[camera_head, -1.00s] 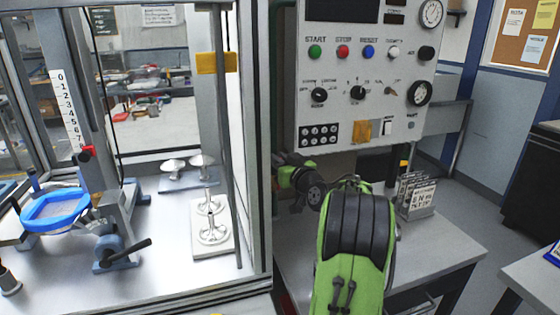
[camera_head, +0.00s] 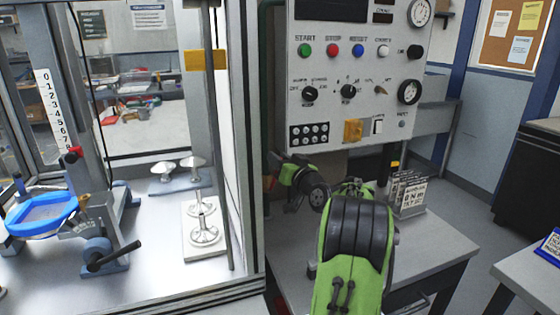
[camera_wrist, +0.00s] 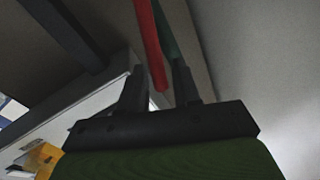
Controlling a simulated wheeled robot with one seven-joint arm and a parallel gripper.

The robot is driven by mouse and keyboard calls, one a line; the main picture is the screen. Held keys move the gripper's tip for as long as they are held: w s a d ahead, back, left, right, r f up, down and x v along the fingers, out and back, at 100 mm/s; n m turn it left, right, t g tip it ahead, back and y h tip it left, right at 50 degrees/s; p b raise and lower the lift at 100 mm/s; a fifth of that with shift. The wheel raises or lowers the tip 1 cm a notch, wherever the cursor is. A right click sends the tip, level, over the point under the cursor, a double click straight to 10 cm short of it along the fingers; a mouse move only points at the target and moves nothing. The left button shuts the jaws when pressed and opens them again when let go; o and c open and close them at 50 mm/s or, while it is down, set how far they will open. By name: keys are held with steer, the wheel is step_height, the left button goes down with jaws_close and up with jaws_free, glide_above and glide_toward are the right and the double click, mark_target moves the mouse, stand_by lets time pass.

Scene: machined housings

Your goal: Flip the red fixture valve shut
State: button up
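A long red bar (camera_wrist: 149,40), which looks like the valve's handle, hangs down in the wrist view beside a green pipe (camera_wrist: 164,40). Its lower end shows between the two dark fingers of my gripper (camera_wrist: 159,68). The fingers stand apart with a gap on each side of the bar; whether the bar lies between them in depth or beyond them I cannot tell. In the head view my gripper (camera_head: 278,158) is below the control panel's lower left corner, mostly hidden by my green wrist. A small red patch (camera_head: 269,183) shows beside it; the valve body is not clearly visible.
The control panel (camera_head: 345,75) hangs above my gripper. A glass-walled cabinet (camera_head: 247,200) stands close on the left, with a blue-rimmed fixture (camera_head: 40,215) inside. A table (camera_head: 440,245) with a card rack (camera_head: 408,195) is to the right.

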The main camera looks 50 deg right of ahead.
steer(key=b+v, duration=0.1)
steer(key=v, duration=0.6)
steer(key=shift+s, duration=0.3)
steer(key=shift+o, duration=0.3)
steer(key=shift+a, duration=0.1)
